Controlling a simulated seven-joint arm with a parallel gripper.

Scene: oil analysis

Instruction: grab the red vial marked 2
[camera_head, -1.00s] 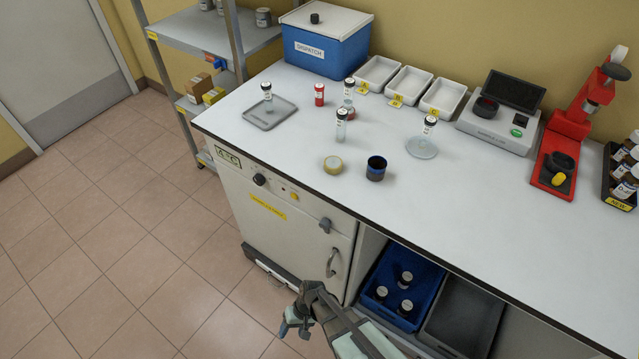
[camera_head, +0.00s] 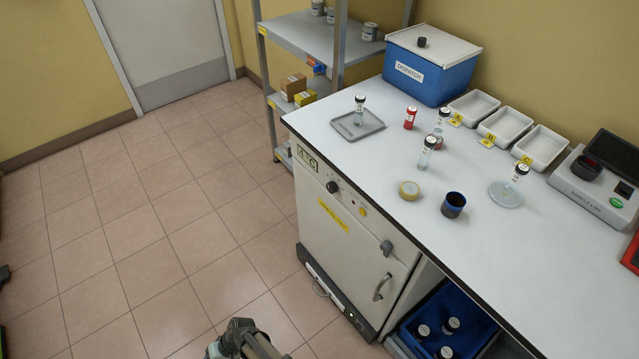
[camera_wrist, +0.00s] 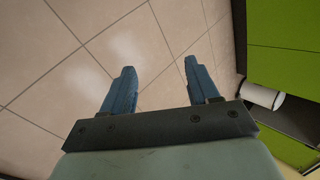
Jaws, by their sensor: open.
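The red vial (camera_head: 410,118) stands upright on the white bench, between the grey tray and the group of clear vials; its number is too small to read. My gripper (camera_wrist: 162,75) is open and empty in the wrist view, its two blue fingers apart above the tiled floor. In the head view my arm's end shows at the bottom edge, low in front of the bench and far from the vial. The wrist view does not show the vial.
A clear vial (camera_head: 427,151) stands near the red one, and another vial (camera_head: 359,109) is on the grey tray (camera_head: 345,128). A tape roll (camera_head: 409,191) and dark cup (camera_head: 453,205) lie nearer the front. The blue dispatch box (camera_head: 430,75) stands behind.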

